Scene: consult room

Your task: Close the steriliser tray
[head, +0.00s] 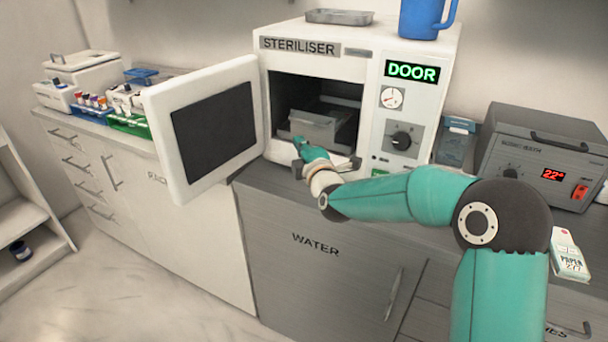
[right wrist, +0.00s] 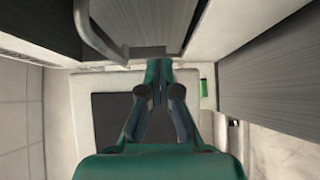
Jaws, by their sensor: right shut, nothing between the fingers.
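The steriliser (head: 430,130) stands on the counter with its white door (head: 160,135) swung open to the left. The metal steriliser tray (head: 318,128) shows inside the dark chamber. My right gripper (head: 300,145) is at the chamber opening, in front of the tray, shut and empty. In the right wrist view its fingers (right wrist: 158,80) are together, with a curved grey metal handle (right wrist: 93,35) up and left of them. The open door's dark window (right wrist: 112,115) shows behind the fingers. I cannot tell whether the fingers touch the tray. My left gripper is out of view.
A metal dish (head: 338,17) and a blue jug (head: 422,18) stand on top of the steriliser. A grey bath unit (head: 545,150) stands at right. Racks of tubes (head: 125,112) fill the left counter behind the door. My right arm crosses over the front counter.

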